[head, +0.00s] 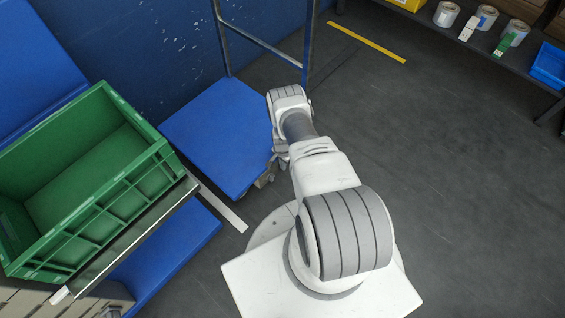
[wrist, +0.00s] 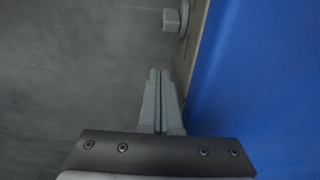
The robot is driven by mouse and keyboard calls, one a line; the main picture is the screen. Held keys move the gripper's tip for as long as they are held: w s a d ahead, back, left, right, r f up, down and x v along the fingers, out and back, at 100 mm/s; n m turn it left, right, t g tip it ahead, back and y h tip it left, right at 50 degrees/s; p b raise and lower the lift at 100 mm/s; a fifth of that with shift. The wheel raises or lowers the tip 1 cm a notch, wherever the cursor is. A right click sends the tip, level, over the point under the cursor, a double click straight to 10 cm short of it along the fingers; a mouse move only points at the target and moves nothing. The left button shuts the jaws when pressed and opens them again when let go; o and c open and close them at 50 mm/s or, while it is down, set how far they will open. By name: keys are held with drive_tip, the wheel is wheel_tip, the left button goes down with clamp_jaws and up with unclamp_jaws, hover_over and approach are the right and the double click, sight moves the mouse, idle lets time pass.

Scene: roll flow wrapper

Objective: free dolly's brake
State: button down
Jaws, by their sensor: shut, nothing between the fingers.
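The dolly (head: 218,132) is a flat blue deck with an upright metal handle frame, left of my arm in the head view. Its blue deck (wrist: 265,75) fills the right side of the wrist view. A small grey block on a round part (wrist: 174,19), possibly the brake pedal, sticks out from the dolly's edge at the top. My gripper (wrist: 159,72) is shut and empty. It points along the dolly's side, over the floor, apart from the grey block. In the head view my arm hides most of the gripper.
A green crate (head: 165,166) stands left of the dolly. A shelf with label rolls and a blue bin (head: 549,65) is at the upper right. A blue wall (head: 130,40) stands behind. The dark floor right of my arm is clear, with a yellow line (head: 366,41) on it.

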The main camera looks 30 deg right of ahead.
sight(271, 177)
drive_tip(key=shift+s+a+r, duration=0.1)
drive_tip(key=shift+s+a, duration=0.2)
drive_tip(key=shift+a, duration=0.6)
drive_tip(key=shift+s+a+r, duration=0.1)
drive_tip(key=shift+s+a, duration=0.2)
drive_tip(key=shift+a, duration=0.6)
drive_tip(key=shift+s+a+p, duration=0.1)
drive_tip(key=shift+s+p, duration=0.05)
drive_tip(key=shift+p, duration=0.15)
